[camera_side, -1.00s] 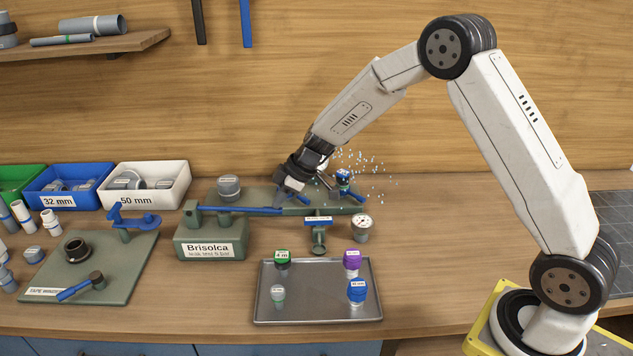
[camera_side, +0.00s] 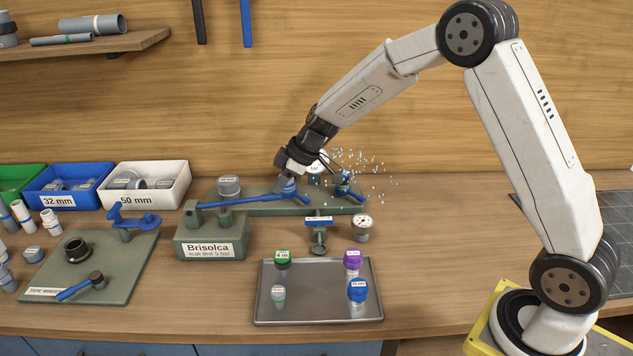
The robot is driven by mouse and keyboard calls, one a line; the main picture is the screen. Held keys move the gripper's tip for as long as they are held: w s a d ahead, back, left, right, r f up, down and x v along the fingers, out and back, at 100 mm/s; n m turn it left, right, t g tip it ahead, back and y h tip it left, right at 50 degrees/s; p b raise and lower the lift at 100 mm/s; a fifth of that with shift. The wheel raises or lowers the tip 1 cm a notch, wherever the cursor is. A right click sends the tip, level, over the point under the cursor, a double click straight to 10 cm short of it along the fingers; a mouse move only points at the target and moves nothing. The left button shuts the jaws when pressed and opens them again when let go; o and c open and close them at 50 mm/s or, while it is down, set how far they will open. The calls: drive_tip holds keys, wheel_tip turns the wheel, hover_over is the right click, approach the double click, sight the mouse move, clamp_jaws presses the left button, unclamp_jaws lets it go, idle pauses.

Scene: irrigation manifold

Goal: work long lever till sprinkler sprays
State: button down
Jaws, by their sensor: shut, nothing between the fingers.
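The long blue lever (camera_side: 235,202) runs rightward from its pivot on the green pump block labelled Brisolca (camera_side: 210,243).
A metal tray (camera_side: 318,315) holds several capped fittings. A grey cap (camera_side: 229,184) stands behind the lever. Bins, including a white one (camera_side: 180,188), line the back left.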

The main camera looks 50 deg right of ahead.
drive_tip(key=s+d+r, duration=0.5)
drive_tip(key=r, duration=0.1)
drive_tip(key=shift+d+r, duration=0.15)
drive_tip(key=shift+r, duration=0.1)
idle(0.9)
drive_tip(key=w+a+r, duration=0.3)
drive_tip(key=a+r, duration=0.1)
drive_tip(key=r, duration=0.4)
drive_tip(key=shift+w, duration=0.35)
drive_tip(key=shift+f, duration=0.15)
drive_tip(key=x, duration=1)
drive_tip(key=shift+s+f, duration=0.1)
drive_tip(key=shift+f, duration=0.05)
drive_tip(key=shift+s+d+f, duration=0.1)
drive_tip(key=shift+f, duration=0.4)
drive_tip(key=shift+s+d+f, duration=0.1)
drive_tip(key=shift+f, duration=0.35)
drive_tip(key=shift+s+d+f, duration=0.15)
drive_tip(key=shift+f, duration=0.65)
